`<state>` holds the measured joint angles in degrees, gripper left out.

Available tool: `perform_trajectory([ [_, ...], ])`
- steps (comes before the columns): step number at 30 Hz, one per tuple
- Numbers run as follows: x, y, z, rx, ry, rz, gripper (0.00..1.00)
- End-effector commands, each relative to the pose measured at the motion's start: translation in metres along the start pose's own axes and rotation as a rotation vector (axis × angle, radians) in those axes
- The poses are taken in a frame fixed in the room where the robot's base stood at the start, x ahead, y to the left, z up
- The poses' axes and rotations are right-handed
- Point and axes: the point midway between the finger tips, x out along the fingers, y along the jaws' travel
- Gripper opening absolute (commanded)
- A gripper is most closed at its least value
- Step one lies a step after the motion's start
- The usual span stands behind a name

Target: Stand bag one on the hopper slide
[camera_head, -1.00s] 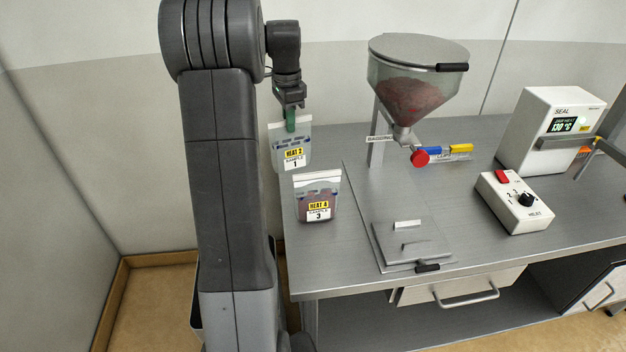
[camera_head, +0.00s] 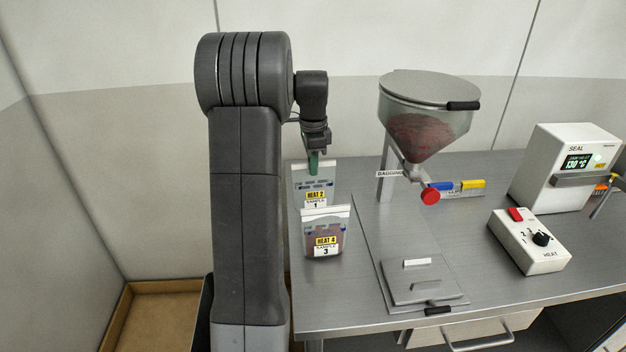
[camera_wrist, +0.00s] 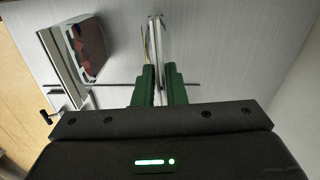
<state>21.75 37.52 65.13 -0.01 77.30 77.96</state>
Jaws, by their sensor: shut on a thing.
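Bag one (camera_head: 315,180), a clear pouch with a yellow "HEAT 2" label and "SAMPLE 1", hangs upright from my gripper (camera_head: 314,165). The green fingers are shut on its top edge. In the wrist view, my gripper (camera_wrist: 158,75) pinches bag one (camera_wrist: 156,38), seen edge-on as a thin strip. I cannot tell whether its base touches the table. Bag three hides its lower part in the head view. The flat metal slide plate (camera_head: 398,292), with a black handle, lies on the table, right of the bags and below the hopper (camera_head: 420,125).
Bag three (camera_head: 324,240), marked "HEAT 4", stands just in front of bag one; it also shows in the wrist view (camera_wrist: 87,45). A red knob (camera_head: 430,196) sits under the hopper. The sealer (camera_head: 570,165) and heat control box (camera_head: 528,243) stand right. Table between bags and slide is clear.

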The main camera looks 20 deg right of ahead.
Motion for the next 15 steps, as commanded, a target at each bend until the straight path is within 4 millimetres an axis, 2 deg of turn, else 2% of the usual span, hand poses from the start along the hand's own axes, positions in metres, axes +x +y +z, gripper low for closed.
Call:
perform_trajectory([
  [3,0.02,0.001,0.0,0.0,-0.001,0.005,0.0],
  [7,0.033,0.001,0.0,0.0,-0.001,0.003,0.0],
  [15,0.041,0.0,0.0,0.0,0.0,0.0,0.0],
])
